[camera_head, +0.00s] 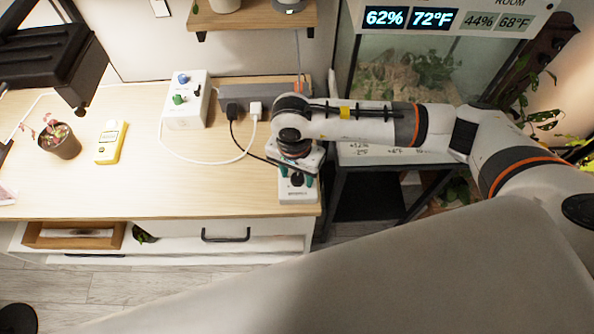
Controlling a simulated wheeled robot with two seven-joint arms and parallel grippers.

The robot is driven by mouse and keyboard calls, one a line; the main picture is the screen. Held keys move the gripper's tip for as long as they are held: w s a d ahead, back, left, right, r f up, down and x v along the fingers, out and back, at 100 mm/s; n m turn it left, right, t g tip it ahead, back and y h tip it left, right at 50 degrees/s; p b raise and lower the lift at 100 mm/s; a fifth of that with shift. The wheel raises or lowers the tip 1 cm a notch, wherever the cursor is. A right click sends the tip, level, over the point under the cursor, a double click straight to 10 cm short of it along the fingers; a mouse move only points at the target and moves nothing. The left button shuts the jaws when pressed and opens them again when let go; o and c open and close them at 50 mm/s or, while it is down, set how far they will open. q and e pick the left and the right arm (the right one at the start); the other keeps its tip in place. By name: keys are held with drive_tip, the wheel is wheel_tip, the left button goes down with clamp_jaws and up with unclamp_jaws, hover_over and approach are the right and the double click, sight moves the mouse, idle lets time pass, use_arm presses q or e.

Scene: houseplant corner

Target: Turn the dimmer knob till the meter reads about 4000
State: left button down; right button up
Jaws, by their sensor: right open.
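A white box with a dark knob (297,180), which looks like the dimmer, lies at the front right of the wooden tabletop. My right gripper (297,175) is over this box, pointing down, with its teal fingertips apart on either side of the knob. I cannot tell whether the fingers touch the knob. The yellow handheld meter (110,142) lies on the left part of the tabletop; its reading is too small to make out. My left gripper is not in view.
A white box with blue and green knobs (186,100) stands at the back, beside a grey power strip (262,92) with plugs and loose cables. A potted plant (60,142) stands left of the meter under a black lamp (50,55). The table's middle is clear.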

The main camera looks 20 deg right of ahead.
sight(295, 175)
drive_tip(key=shift+r, duration=0.1)
wheel_tip(295, 175, up, 12)
drive_tip(key=b, duration=0.2)
drive_tip(key=shift+w+a+b, duration=0.2)
drive_tip(key=shift+a+b, duration=0.05)
drive_tip(key=shift+b, duration=0.15)
